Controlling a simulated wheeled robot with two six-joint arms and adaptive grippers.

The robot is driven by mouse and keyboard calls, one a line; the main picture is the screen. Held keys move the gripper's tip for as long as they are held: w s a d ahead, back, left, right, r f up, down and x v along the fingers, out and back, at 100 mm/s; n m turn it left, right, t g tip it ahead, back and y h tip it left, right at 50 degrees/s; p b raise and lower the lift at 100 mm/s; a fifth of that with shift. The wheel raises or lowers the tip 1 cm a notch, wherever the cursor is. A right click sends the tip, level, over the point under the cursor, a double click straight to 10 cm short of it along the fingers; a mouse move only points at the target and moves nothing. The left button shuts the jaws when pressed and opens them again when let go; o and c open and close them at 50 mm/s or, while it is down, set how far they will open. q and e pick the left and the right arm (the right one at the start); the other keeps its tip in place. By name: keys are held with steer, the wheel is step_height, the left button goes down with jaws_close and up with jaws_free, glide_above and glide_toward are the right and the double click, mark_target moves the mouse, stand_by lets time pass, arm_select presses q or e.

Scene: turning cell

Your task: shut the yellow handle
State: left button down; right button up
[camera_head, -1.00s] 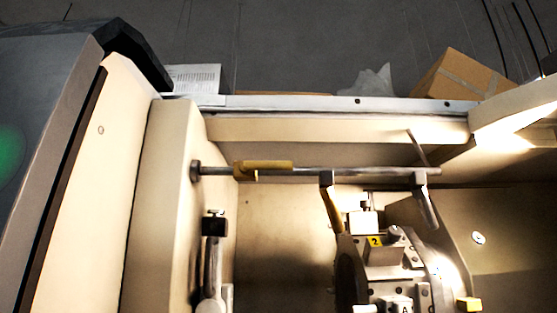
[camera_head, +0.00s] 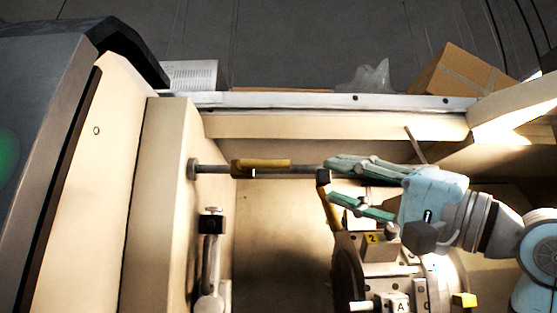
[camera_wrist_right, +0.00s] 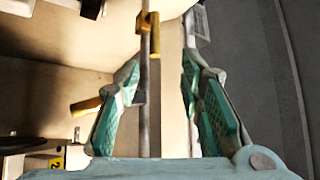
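A metal pipe (camera_head: 210,169) runs across the upper part of the machine. A yellow handle (camera_head: 262,164) lies along it near its left end; this also shows in the right wrist view (camera_wrist_right: 148,30). A second yellow handle (camera_head: 331,212) hangs from a dark fitting farther right, crosswise to the pipe. Its yellow end (camera_wrist_right: 85,105) shows left of a finger in the wrist view. My right gripper (camera_head: 333,181) is open beside that fitting, its green fingers spread, with the pipe (camera_wrist_right: 150,85) between them in the wrist view. I see no contact. My left gripper is not in view.
The turret (camera_head: 385,250) with number plates sits below my right gripper. A grey fitting with a black block (camera_head: 212,224) stands at the left. The machine's back rail (camera_head: 300,101) lies beyond the pipe, with a cardboard box (camera_head: 458,73) behind.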

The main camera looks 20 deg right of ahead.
mark_target(275, 167)
steer(key=p+x, duration=0.1)
steer(key=x, duration=0.3)
steer(key=p+x, duration=0.2)
steer(key=x, duration=0.3)
steer(key=p+x, duration=0.2)
steer(key=x, duration=0.2)
steer(key=shift+w+a+f, duration=0.1)
steer(key=shift+w+f, duration=0.05)
steer(key=shift+w, duration=0.25)
steer(key=shift+w+f, duration=0.1)
steer(key=shift+w, duration=0.05)
steer(key=shift+w, duration=0.1)
jaws_close()
